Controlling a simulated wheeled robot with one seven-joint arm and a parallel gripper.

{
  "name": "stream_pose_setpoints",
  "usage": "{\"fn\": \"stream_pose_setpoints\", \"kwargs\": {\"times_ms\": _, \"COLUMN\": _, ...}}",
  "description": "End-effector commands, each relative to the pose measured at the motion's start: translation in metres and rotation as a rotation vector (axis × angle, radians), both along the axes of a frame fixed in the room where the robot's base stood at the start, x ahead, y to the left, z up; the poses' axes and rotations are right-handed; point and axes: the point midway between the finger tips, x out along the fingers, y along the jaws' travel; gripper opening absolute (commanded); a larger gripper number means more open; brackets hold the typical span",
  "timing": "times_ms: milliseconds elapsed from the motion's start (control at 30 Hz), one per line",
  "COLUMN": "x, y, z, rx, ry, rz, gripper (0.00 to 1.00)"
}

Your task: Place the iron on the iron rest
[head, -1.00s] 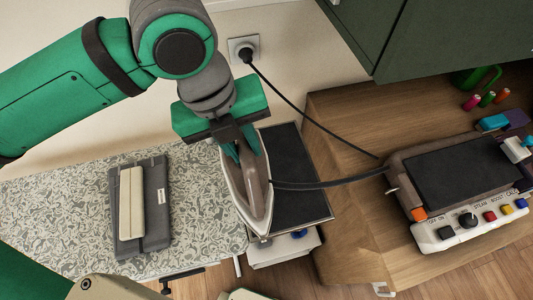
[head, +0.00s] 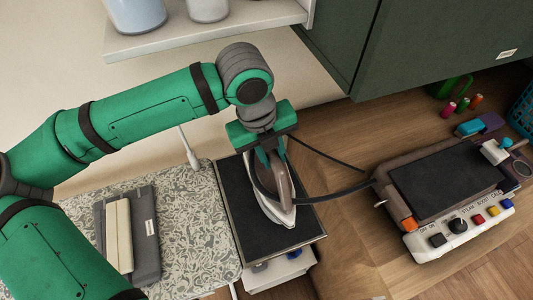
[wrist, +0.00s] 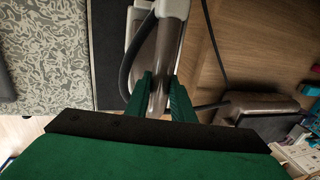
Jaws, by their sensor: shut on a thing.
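The iron (head: 285,188), with a grey-brown body and pale soleplate edge, is held by its handle in my gripper (head: 269,160). In the wrist view my green fingers (wrist: 160,97) close on both sides of the iron (wrist: 157,55). The iron appears over the dark flat iron rest (head: 262,234) at the ironing board's right end, with its tip toward the front right. I cannot tell whether its sole touches the rest. The iron's cord runs right to the steam station (head: 410,235).
The patterned ironing board (head: 195,235) holds a folded grey and cream cloth (head: 148,235) at left. The steam station has a dark top and stands on the wooden counter (head: 335,225). A green cabinet (head: 440,50) hangs at upper right, and a white shelf (head: 200,36) at the top.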

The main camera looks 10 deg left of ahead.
Motion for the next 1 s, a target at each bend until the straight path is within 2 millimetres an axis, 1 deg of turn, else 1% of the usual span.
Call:
{"fn": "stream_pose_setpoints", "kwargs": {"times_ms": 167, "x": 0.005, "y": -0.004, "z": -0.006, "rx": -0.002, "ry": 0.0, "rz": -0.001, "gripper": 0.01}}
{"fn": "stream_pose_setpoints", "kwargs": {"times_ms": 233, "x": 0.009, "y": -0.005, "z": -0.013, "rx": -0.002, "ry": 0.0, "rz": -0.001, "gripper": 0.01}}
{"fn": "stream_pose_setpoints", "kwargs": {"times_ms": 433, "x": 0.008, "y": -0.004, "z": -0.037, "rx": -0.002, "ry": -0.001, "rz": 0.0, "gripper": 0.01}}
{"fn": "stream_pose_setpoints", "kwargs": {"times_ms": 500, "x": 0.008, "y": -0.004, "z": -0.039, "rx": 0.0, "ry": -0.003, "rz": -0.001, "gripper": 0.01}}
{"fn": "stream_pose_setpoints", "kwargs": {"times_ms": 833, "x": 0.008, "y": -0.005, "z": -0.041, "rx": 0.001, "ry": -0.003, "rz": -0.002, "gripper": 0.01}}
{"fn": "stream_pose_setpoints", "kwargs": {"times_ms": 867, "x": 0.007, "y": -0.005, "z": -0.042, "rx": 0.0, "ry": 0.0, "rz": -0.002, "gripper": 0.24}}
{"fn": "stream_pose_setpoints", "kwargs": {"times_ms": 900, "x": 0.007, "y": -0.005, "z": -0.042, "rx": 0.0, "ry": 0.0, "rz": -0.002, "gripper": 0.34}}
{"fn": "stream_pose_setpoints", "kwargs": {"times_ms": 933, "x": 0.007, "y": -0.005, "z": -0.042, "rx": 0.0, "ry": 0.0, "rz": -0.002, "gripper": 0.4}}
{"fn": "stream_pose_setpoints", "kwargs": {"times_ms": 1000, "x": 0.007, "y": -0.004, "z": -0.042, "rx": 0.0, "ry": 0.0, "rz": 0.0, "gripper": 0.4}}
